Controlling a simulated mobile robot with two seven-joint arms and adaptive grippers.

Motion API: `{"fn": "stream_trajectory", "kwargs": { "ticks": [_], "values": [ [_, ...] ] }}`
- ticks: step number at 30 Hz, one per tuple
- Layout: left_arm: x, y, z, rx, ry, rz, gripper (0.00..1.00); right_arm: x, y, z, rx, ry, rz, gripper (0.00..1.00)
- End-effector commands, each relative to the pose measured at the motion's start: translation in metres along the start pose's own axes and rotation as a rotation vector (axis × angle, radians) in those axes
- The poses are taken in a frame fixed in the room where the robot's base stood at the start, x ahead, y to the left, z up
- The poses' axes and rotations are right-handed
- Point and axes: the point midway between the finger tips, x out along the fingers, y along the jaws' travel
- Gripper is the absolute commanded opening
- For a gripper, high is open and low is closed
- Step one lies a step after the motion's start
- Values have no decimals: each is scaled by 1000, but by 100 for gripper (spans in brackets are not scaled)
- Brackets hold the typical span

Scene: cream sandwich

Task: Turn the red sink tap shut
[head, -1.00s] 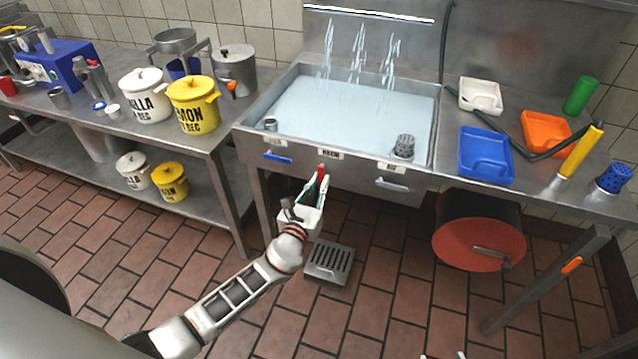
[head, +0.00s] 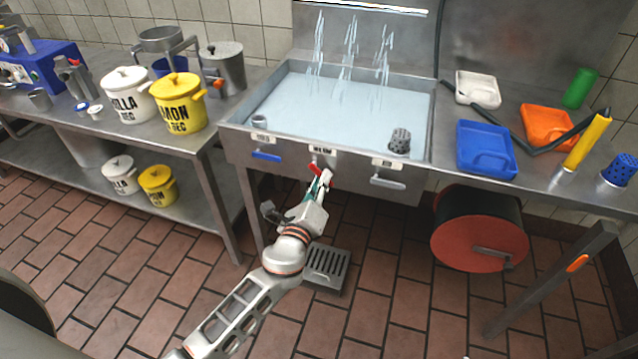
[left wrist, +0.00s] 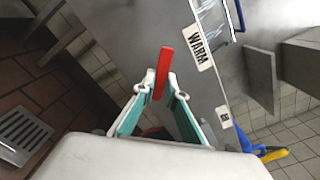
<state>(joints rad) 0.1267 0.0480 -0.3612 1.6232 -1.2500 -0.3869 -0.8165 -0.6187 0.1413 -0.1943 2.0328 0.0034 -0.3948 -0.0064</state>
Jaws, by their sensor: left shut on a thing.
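The red tap handle (head: 314,168) sits on the sink's front panel, just below the middle label, which reads WARM in the left wrist view. My left gripper (head: 324,179) is at the handle, its arm reaching up from the lower middle. In the left wrist view, the red handle (left wrist: 162,68) stands between the two fingertips of my left gripper (left wrist: 160,88), which are shut on it. The handle's lower end is partly hidden by the fingers. Streams of water (head: 350,45) fall into the steel sink (head: 228,127). My right gripper is not clearly in view.
A blue handle (head: 267,156) is left of the red one and a whitish handle (head: 388,182) is right of it. A grated floor drain (head: 328,266) lies below. A red-ended drum (head: 480,243) hangs under the right counter. Open floor lies in front.

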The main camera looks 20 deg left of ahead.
Motion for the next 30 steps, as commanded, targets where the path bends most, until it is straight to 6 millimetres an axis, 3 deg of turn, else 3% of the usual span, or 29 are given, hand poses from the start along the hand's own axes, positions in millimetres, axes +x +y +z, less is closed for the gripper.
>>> {"fn": "stream_trajectory", "kwargs": {
  "ticks": [15, 30],
  "values": [
    [0, -19, 4, -477, 0, 0, 0, 0, -2, 8, -4, -11, -2, 51],
    [0, -27, 10, -726, 0, 0, 0, -1, -2, 5, 0, -9, -3, 51]
  ]
}}
